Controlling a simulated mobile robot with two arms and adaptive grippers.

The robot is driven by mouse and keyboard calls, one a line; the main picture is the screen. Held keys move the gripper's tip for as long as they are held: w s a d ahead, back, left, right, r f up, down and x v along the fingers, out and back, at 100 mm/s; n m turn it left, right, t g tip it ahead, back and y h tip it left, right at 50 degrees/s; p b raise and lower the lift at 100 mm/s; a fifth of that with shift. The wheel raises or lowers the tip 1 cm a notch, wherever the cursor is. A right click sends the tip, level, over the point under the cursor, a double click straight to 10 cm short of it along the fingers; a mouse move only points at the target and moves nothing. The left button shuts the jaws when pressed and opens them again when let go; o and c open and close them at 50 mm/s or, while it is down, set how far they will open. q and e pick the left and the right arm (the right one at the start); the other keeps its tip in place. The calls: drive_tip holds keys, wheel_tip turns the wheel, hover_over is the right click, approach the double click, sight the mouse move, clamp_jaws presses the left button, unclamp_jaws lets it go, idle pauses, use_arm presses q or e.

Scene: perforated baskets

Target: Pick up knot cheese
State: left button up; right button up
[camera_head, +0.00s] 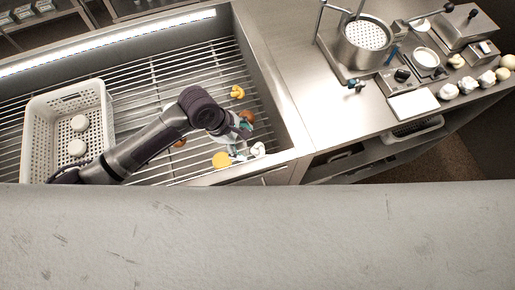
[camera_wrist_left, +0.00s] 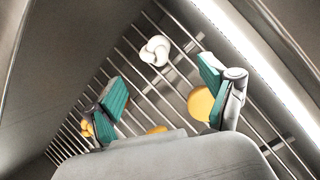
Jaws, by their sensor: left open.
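A white knot-shaped cheese (camera_head: 258,149) lies on the slatted rack near its right front corner. In the left wrist view the white knot cheese (camera_wrist_left: 155,50) lies beyond the fingertips, between their lines, with bare slats around it. My left gripper (camera_head: 245,138) is over the rack just left of the cheese. In the left wrist view my left gripper (camera_wrist_left: 164,86) has its teal pads wide apart, with nothing held between them. My right gripper is not in view.
A yellow round piece (camera_head: 221,159) lies close to the left gripper; one finger partly covers it in the wrist view (camera_wrist_left: 200,103). A yellow lumpy piece (camera_head: 237,92) lies farther back. A perforated white basket (camera_head: 37,128) with round white pieces stands left. The rack's metal wall (camera_head: 267,70) rises right.

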sight(256, 148)
use_arm(q)
drive_tip(key=x, duration=0.8)
drive_tip(key=shift+w+d+f, duration=0.15)
drive_tip(key=shift+w+f, duration=0.15)
drive_tip(key=shift+w, duration=0.05)
drive_tip(key=c, duration=1.2)
drive_tip(key=shift+r, duration=0.1)
drive_tip(key=shift+c, duration=0.2)
